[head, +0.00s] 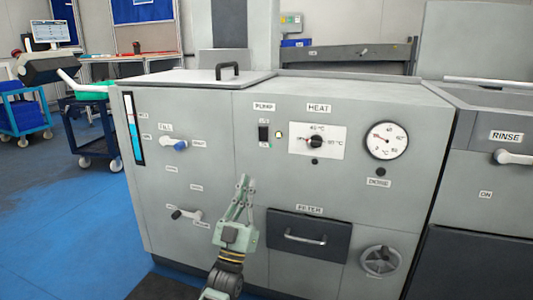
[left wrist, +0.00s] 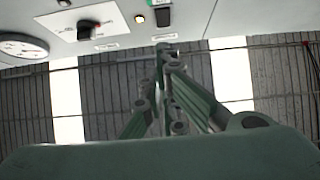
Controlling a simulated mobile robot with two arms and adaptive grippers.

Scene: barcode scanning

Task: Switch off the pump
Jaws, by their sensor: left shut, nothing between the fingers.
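The pump switch (head: 264,132) is a small black rocker under the PUMP label (head: 264,106) on the grey machine front. My left gripper (head: 244,181) is shut and empty, pointing up, below the switch in the head view. It appears apart from the switch; the exact gap is unclear. My right gripper is not in view.
The HEAT dial (head: 315,141) and round gauge (head: 386,141) are right of the switch. A lid handle (head: 227,70) stands on top. Blue floor is free at left.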

